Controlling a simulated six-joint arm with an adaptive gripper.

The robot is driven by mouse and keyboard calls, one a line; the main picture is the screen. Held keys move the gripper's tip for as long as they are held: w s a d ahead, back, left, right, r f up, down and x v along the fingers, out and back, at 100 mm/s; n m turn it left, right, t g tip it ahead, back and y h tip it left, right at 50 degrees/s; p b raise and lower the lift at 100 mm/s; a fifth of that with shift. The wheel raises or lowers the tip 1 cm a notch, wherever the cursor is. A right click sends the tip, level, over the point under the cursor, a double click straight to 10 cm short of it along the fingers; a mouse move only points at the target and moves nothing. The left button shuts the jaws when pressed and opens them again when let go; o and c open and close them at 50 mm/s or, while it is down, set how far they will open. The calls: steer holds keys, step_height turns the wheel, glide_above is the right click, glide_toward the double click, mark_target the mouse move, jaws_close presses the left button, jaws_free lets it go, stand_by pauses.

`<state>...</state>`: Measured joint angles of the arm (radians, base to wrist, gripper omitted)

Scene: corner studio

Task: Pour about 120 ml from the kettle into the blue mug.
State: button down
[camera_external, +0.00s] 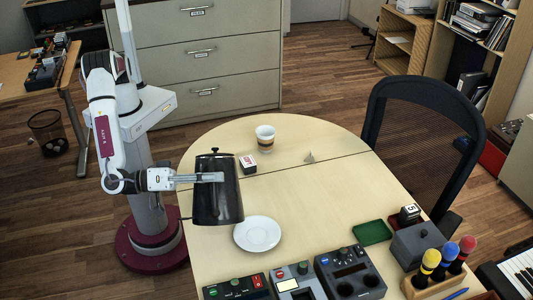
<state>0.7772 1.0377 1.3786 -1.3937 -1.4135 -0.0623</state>
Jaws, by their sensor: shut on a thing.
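The black kettle (218,202), with a lid and a knob on top, is upright at the left edge of the round table end. My gripper (215,178) reaches in from the left and is shut on the kettle at its upper part. I cannot tell whether the kettle's base touches the table. A white cup with a brown band (265,139) stands farther back on the table. No blue mug shows clearly; the kettle may hide part of the table behind it.
A white saucer (257,233) lies right beside the kettle. A small black and white box (248,164) stands behind it. Control boxes (350,272) line the front. A green tray (371,232) and a grey box (416,244) are at right. The table's middle is mostly clear.

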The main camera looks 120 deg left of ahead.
mark_target(213, 155)
steer(key=shift+s+a+r+n, duration=0.3)
steer(key=shift+a+n, duration=0.2)
steer(key=shift+n, duration=0.15)
steer(key=shift+s+a+r+n, duration=0.3)
steer(key=shift+a+n, duration=0.2)
steer(key=shift+n, duration=0.15)
steer(key=shift+s+a+n, duration=0.65)
steer(key=shift+a+n, duration=0.25)
steer(key=shift+a, duration=0.05)
steer(key=shift+s+a+r+n, duration=0.4)
steer(key=shift+a+r+n, duration=0.2)
steer(key=shift+a+r, duration=0.1)
steer(key=shift+s+a+r+n, duration=0.2)
steer(key=shift+a+r+n, duration=0.1)
steer(key=shift+a, duration=0.15)
steer(key=shift+s+a+r+n, duration=0.3)
steer(key=shift+s+a+n, duration=0.1)
steer(key=shift+a, duration=0.2)
steer(key=shift+s+a+r+n, duration=0.3)
steer(key=shift+s+a, duration=0.1)
steer(key=shift+a, duration=0.2)
steer(key=shift+s+a+r+n, duration=0.15)
steer(key=shift+s+a+n, duration=0.2)
steer(key=shift+a, duration=0.15)
stand_by(0.3)
